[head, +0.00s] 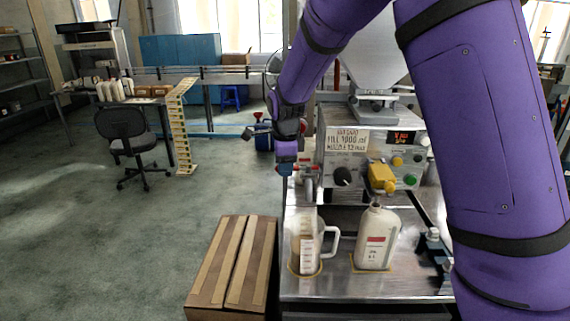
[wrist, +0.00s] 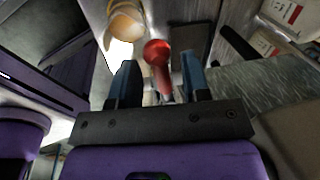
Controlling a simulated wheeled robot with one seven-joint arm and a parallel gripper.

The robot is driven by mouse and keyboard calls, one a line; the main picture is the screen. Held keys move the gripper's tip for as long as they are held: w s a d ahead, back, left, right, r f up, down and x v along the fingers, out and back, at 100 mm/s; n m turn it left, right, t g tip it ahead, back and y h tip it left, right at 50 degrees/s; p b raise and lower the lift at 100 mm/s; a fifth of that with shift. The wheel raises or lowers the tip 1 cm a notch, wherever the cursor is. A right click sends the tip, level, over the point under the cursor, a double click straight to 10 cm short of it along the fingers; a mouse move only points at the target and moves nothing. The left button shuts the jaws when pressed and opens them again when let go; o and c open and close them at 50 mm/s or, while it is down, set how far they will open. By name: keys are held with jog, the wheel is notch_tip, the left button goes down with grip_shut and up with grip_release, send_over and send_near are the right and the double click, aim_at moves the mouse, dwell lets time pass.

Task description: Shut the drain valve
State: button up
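The drain valve's red handle (wrist: 157,55) shows in the wrist view, with a round knob end and a stem running toward my gripper. My gripper (wrist: 160,80) has its two blue fingertips apart, one on each side of the stem. No contact with the handle is clear. In the head view my gripper (head: 285,170) is at the left side of the filling machine (head: 345,165), pointing down. The handle is hard to make out there. A clear measuring jug (head: 305,245) stands upright on the steel bench below. Its contents are hard to judge.
A white bottle (head: 377,245) with a red label stands right of the jug, under the yellow nozzle (head: 382,178). A cardboard box (head: 232,265) is on the floor left of the steel bench (head: 340,285). An office chair (head: 128,140) stands farther left. Floor between is clear.

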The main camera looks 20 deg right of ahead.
notch_tip(320, 180, up, 11)
jog(key=s, duration=0.2)
jog(key=shift+a+f, duration=0.2)
dwell(0.4)
